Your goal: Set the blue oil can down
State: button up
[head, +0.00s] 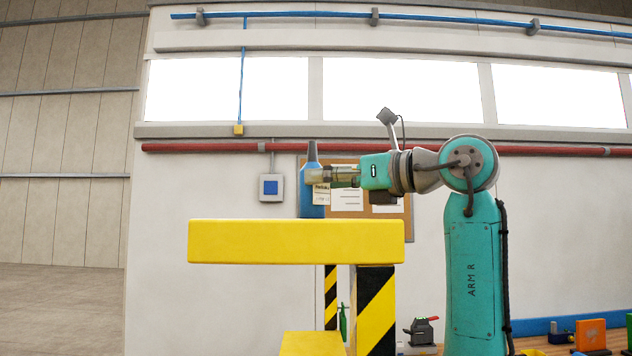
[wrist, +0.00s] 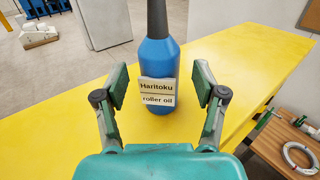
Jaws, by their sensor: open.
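The blue oil can (head: 312,205) stands upright on the top of the yellow beam (head: 295,243), its base at the beam's upper surface. In the wrist view the can (wrist: 157,56) has a dark spout and a label reading "Haritoku roller oil", and it stands on the yellow surface (wrist: 70,115). My gripper (wrist: 159,84) is open, with one finger on each side of the can's lower body. Gaps show between both fingers and the can. In the head view my gripper (head: 322,174) reaches in level from the right at the can's upper body.
A black-and-yellow striped post (head: 375,305) supports the beam. At lower right is a bench with a dark tool (head: 421,331), an orange block (head: 591,334) and a green block. The wrist view shows a coil (wrist: 299,157) on a wooden surface. The beam top beside the can is clear.

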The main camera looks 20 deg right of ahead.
jog(key=v, duration=0.9)
